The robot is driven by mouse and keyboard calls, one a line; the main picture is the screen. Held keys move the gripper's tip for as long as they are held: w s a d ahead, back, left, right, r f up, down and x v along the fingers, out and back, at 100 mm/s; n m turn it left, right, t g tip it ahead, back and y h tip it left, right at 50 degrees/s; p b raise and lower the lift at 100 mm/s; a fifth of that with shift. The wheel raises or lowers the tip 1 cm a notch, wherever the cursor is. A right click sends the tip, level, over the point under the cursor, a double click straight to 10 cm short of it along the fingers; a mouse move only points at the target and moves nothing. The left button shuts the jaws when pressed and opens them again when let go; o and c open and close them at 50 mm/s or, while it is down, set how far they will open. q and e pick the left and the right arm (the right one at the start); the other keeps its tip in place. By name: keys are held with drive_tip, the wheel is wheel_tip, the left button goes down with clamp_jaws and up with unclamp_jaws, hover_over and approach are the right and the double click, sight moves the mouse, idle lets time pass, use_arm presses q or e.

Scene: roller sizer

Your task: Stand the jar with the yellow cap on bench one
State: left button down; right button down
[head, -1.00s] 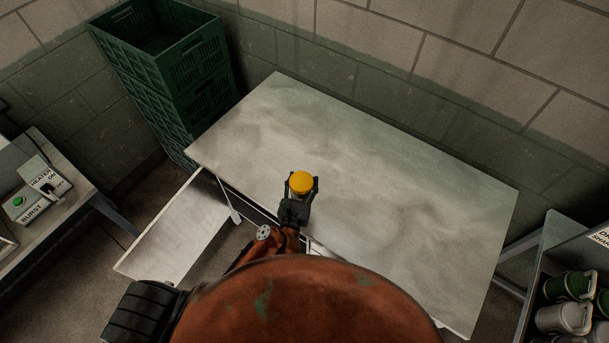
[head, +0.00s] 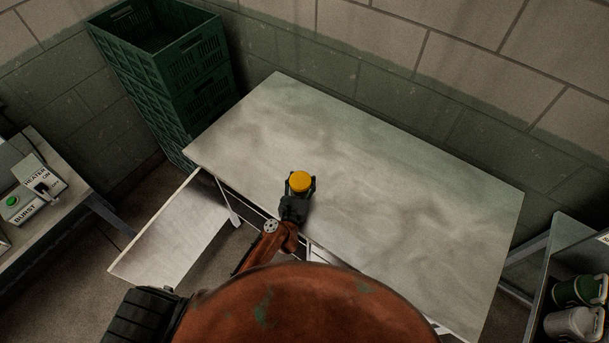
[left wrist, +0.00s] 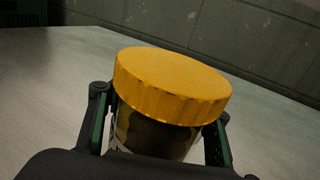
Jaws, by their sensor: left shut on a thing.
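The jar with the yellow cap (head: 300,181) is held by my left gripper (head: 299,190) over the near left part of the pale bench top (head: 400,200). In the left wrist view the yellow cap (left wrist: 172,85) fills the middle, with the dark jar body (left wrist: 155,137) below it between the two fingers. The gripper is shut on the jar, which looks roughly upright. The jar's base is hidden, so I cannot tell whether it touches the bench. My right gripper is not in view.
The bench top is otherwise bare. Stacked green crates (head: 165,65) stand at its left end. A lower white panel (head: 172,232) juts out at front left. A control box (head: 32,190) sits on a side table. A bin of jugs (head: 575,305) stands at right.

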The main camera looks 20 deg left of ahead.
sight(298, 194)
use_arm(q)
drive_tip(key=c, duration=0.9)
unclamp_jaws()
drive_tip(key=shift+f, duration=0.1)
drive_tip(key=shift+r, duration=0.25)
drive_tip(key=s, duration=0.6)
drive_tip(key=s+b, duration=0.1)
drive_tip(key=s, duration=0.5)
drive_tip(key=shift+d+f, duration=0.1)
drive_tip(key=shift+d, duration=0.1)
